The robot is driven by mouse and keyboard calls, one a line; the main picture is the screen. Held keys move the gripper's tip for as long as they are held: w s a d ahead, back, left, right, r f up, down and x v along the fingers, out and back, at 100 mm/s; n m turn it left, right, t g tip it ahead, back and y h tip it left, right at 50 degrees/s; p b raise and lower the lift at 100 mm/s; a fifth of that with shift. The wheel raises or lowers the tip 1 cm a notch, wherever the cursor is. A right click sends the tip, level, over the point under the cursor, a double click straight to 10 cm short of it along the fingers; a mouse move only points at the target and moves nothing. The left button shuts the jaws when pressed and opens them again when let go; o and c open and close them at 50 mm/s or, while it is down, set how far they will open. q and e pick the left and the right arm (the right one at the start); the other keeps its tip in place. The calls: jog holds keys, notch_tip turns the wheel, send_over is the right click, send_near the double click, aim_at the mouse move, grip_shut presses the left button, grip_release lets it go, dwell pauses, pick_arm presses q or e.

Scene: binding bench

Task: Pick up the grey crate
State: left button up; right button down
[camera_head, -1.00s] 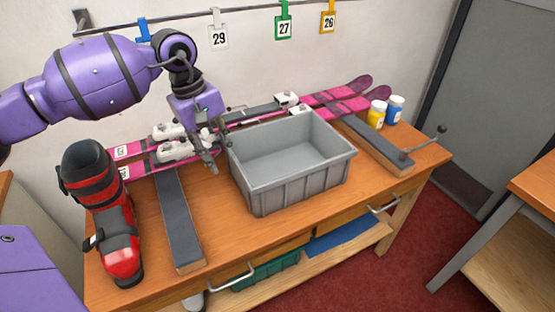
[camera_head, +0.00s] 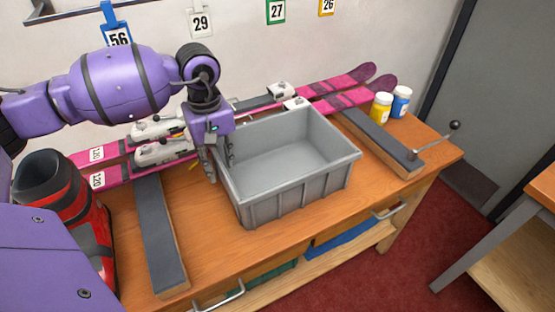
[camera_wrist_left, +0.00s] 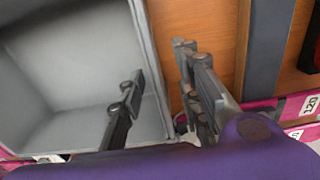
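The grey crate (camera_head: 300,194) stands upright and empty on the wooden bench. In the left wrist view its floor and walls (camera_wrist_left: 72,62) fill the left side. My left gripper (camera_head: 220,170) is at the crate's left wall, pointing down. In the left wrist view my left gripper (camera_wrist_left: 160,62) is open, with one finger inside the crate and the other outside. The wall's rim lies between the fingers, with a visible gap to the outer one. My right gripper is not in view.
Pink skis (camera_head: 345,82) lie behind the crate. Dark-topped bars (camera_head: 160,235) and (camera_head: 380,142) flank it. A red boot (camera_head: 92,228) stands at the left. Yellow (camera_head: 381,107) and blue (camera_head: 400,102) jars stand at the back right. The bench front is mostly clear.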

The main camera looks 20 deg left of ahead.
aim_at(225, 182)
pick_arm(q)
notch_tip(225, 182, down, 3)
jog(key=shift+d+r, duration=0.1)
jog(key=f, duration=0.3)
jog(key=f+p, duration=0.1)
jog(key=f, duration=0.1)
jog(key=shift+d, duration=0.3)
grip_shut()
jog(key=shift+r, duration=0.1)
jog(key=shift+w, duration=0.1)
